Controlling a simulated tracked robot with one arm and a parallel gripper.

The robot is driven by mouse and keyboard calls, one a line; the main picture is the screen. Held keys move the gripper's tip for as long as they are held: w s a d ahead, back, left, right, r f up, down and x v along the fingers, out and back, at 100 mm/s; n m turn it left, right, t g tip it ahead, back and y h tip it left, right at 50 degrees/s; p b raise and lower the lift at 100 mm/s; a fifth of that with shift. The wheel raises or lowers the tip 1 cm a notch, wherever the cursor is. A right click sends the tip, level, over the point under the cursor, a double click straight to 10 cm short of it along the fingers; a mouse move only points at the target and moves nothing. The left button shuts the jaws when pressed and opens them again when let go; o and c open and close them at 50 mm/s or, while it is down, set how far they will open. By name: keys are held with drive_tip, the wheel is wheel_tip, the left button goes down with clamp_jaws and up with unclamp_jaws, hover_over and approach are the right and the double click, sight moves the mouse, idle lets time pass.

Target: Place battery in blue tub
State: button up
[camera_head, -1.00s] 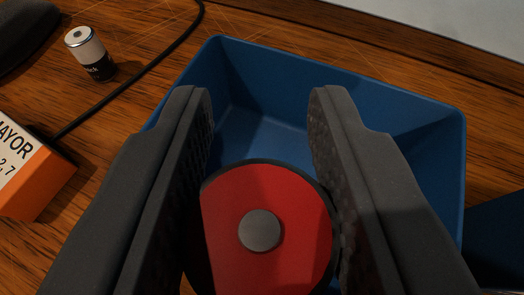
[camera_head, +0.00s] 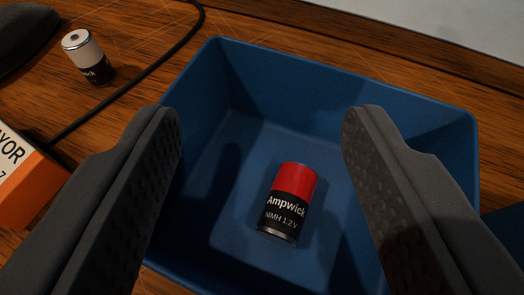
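A red and black battery (camera_head: 289,203) labelled Ampwick NiMH 1.2 V is inside the blue tub (camera_head: 213,62), on its floor. My gripper (camera_head: 258,112) is open above the tub, its two fingers wide apart with the battery seen between them and touching neither. A second battery (camera_head: 88,58), white and black, stands on the wooden desk to the left of the tub.
An orange and white box (camera_head: 28,180) lies at the left edge. A black cable (camera_head: 130,84) runs across the desk between the white battery and the tub. A dark object (camera_head: 22,38) sits at the top left. A dark blue object (camera_head: 505,228) shows at the right edge.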

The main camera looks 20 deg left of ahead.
drive_tip(key=shift+r, duration=0.1)
drive_tip(key=r+p+v, duration=0.1)
drive_tip(key=v, duration=1.1)
drive_tip(key=d+r+m+t+h, duration=0.1)
drive_tip(key=d+r, duration=0.2)
drive_tip(key=r, duration=0.7)
drive_tip(key=w+d+r+m+t+h, duration=0.15)
drive_tip(key=d+r, duration=0.25)
drive_tip(key=r, duration=0.5)
drive_tip(key=d+r+h, duration=0.2)
drive_tip(key=d+r, duration=0.1)
drive_tip(key=r, duration=0.7)
drive_tip(key=s+d+r+m, duration=0.1)
drive_tip(key=s+d+r, duration=0.1)
drive_tip(key=s+r, duration=0.4)
drive_tip(key=s+d+r, duration=0.2)
drive_tip(key=s+r, duration=0.5)
drive_tip(key=r, duration=0.6)
drive_tip(key=shift+s+m, duration=0.25)
drive_tip(key=shift+m, duration=0.1)
